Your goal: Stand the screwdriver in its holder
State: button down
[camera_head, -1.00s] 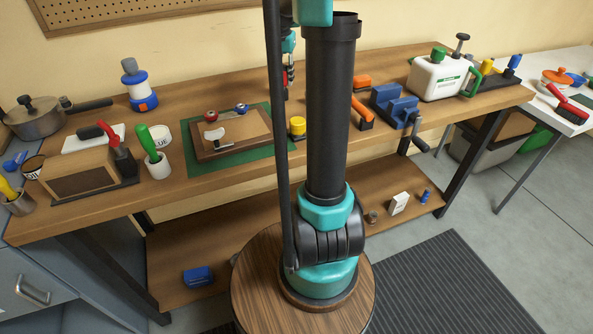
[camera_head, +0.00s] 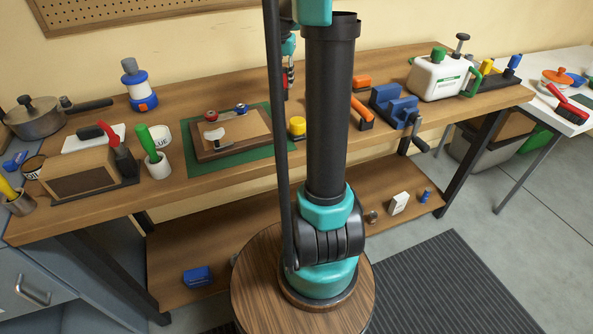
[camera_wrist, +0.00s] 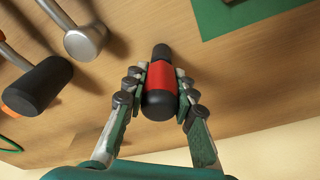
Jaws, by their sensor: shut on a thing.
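In the wrist view my gripper (camera_wrist: 160,98) is shut on a red and black handle, which I take to be the screwdriver (camera_wrist: 160,84). Its thick black end faces the camera, with a red band and a narrower black part beyond it. The shank is not visible. In the head view my gripper (camera_head: 288,80) is mostly hidden behind my arm, above the workbench. A dark block (camera_head: 500,80) with yellow and blue handles standing in it, at the bench's right end, looks like the holder. The wrist view does not show this block.
A green mat (camera_head: 232,157) with a wooden board lies left of my gripper. A yellow cylinder (camera_head: 297,126), orange-handled tools (camera_head: 361,110), a blue vise (camera_head: 394,104) and a white jug (camera_head: 438,77) stand along the workbench. The jug is beside the dark block.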

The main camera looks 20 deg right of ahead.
jog(key=shift+f, duration=0.1)
jog(key=c, duration=1.2)
grip_release()
jog(key=shift+o, duration=0.2)
jog(key=o, duration=0.8)
jog(key=shift+o, duration=0.3)
jog(key=o, duration=0.3)
